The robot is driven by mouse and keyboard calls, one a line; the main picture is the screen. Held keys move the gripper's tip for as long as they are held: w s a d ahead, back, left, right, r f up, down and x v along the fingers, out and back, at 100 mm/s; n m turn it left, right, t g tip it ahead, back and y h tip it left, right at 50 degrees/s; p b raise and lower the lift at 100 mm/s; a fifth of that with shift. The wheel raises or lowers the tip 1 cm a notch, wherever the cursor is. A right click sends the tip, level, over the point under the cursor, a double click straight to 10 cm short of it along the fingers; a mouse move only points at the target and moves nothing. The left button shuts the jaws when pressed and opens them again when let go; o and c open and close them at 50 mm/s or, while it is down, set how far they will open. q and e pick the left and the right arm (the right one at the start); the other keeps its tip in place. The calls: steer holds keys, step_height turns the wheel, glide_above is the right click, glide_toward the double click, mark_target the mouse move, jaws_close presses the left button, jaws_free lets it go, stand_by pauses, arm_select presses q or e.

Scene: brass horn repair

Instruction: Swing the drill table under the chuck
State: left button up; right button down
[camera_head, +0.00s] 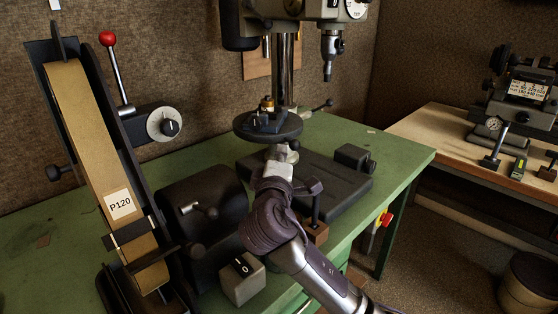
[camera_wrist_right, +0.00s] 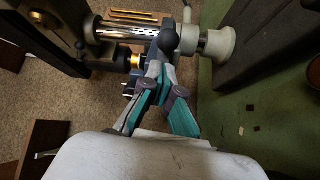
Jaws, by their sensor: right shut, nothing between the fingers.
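The drill table (camera_head: 262,133) is a dark round plate on the drill press column (camera_head: 287,75). It sits left of the chuck (camera_head: 328,57), not below it, in the head view. A dark fixture with a brass piece (camera_head: 267,103) stands on it. My right gripper (camera_head: 283,152) reaches in from the lower right, just below the table's near edge. In the right wrist view its fingers (camera_wrist_right: 168,72) are together and empty, close to a dark rounded part (camera_wrist_right: 169,40) by the column; contact is unclear. My left gripper is not in view.
A belt sander (camera_head: 85,150) marked P120 stands on the green bench at left. A small switch box (camera_head: 241,279) sits at front. A second bench (camera_head: 440,140) is at right.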

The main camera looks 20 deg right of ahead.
steer(key=x, duration=0.3)
steer(key=shift+w+d, duration=0.25)
steer(key=shift+w, duration=0.05)
steer(key=shift+w+d, duration=0.1)
steer(key=shift+w, duration=0.05)
arm_select(q)
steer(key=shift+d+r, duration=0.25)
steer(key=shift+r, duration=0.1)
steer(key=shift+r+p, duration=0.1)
steer(key=shift+p, duration=0.25)
